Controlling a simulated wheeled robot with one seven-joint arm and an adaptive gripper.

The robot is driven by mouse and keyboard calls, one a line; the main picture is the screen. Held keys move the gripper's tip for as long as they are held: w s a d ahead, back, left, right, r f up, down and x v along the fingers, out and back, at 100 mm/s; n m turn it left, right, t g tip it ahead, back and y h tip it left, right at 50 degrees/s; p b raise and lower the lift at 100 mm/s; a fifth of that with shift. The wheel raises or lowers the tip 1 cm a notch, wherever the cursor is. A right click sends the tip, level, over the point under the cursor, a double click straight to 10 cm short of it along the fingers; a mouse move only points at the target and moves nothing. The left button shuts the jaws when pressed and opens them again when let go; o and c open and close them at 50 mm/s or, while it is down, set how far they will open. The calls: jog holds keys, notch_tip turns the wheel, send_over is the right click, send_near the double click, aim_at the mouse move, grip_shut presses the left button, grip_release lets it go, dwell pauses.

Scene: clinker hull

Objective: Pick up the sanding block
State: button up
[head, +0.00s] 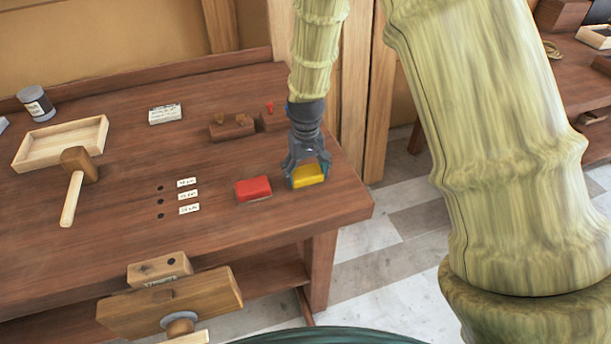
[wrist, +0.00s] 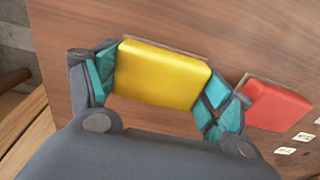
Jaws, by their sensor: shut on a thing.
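A yellow block (head: 308,175) is at the right end of the wooden bench, and I take it to be the sanding block. It also shows in the wrist view (wrist: 162,75). My gripper (head: 307,171) points down at it from above, with one finger pad against each short end, shut on it. The wrist view shows both teal pads (wrist: 158,88) touching the block's ends. I cannot tell whether the block is on the bench or just above it. A similar red block (head: 253,188) lies on the bench just left of it, and also shows in the wrist view (wrist: 273,104).
The bench (head: 125,235) has its right edge close beside my gripper. A mallet (head: 77,180), a tray (head: 58,150) and a jar (head: 36,103) stand to the left. A small wooden plane (head: 232,130) lies behind. Small labels (head: 188,195) lie left of the red block.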

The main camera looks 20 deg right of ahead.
aim_at(305, 174)
jog(key=shift+r, duration=0.1)
jog(key=shift+r+b, duration=0.35)
jog(key=shift+r, duration=0.15)
jog(key=shift+s+a+r+b, duration=0.1)
jog(key=shift+s+r+b, duration=0.15)
jog(key=shift+r, duration=0.3)
jog(key=shift+s+a+r+b, duration=0.15)
jog(key=shift+r+b, duration=0.2)
jog(key=shift+r, duration=0.2)
jog(key=s+a+b, duration=0.1)
jog(key=s+a, duration=0.1)
jog(key=s, duration=0.2)
jog(key=s+a+r+b, duration=0.1)
jog(key=s+a, duration=0.1)
jog(key=s, duration=0.3)
jog(key=s+a+b, duration=0.1)
jog(key=s+a, duration=0.2)
jog(key=s, duration=0.1)
jog(key=shift+s+r, duration=0.2)
jog(key=shift+r, duration=0.1)
jog(key=o, duration=0.4)
jog(key=shift+c, duration=1.4)
